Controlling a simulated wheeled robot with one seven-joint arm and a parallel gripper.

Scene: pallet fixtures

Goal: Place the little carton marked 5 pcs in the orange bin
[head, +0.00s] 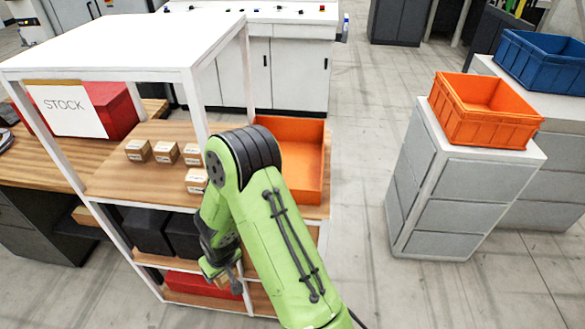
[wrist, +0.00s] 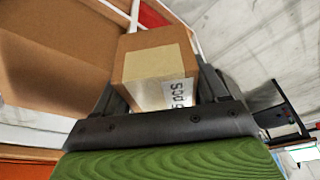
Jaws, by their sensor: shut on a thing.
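My gripper (wrist: 158,88) is shut on a small brown carton (wrist: 152,62), with one finger on each side of it. In the head view my gripper (head: 222,275) is low in front of the shelf unit, and the carton is mostly hidden there. An orange bin (head: 485,125) stands on a grey drawer cabinet at the right, well away from my gripper. Another orange box (head: 308,165) stands on the wooden shelf behind my arm.
A blue bin (head: 545,62) stands behind the orange bin on the right. White shelf posts (head: 195,105) rise near my arm. The floor (head: 365,120) between shelf and cabinet is clear.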

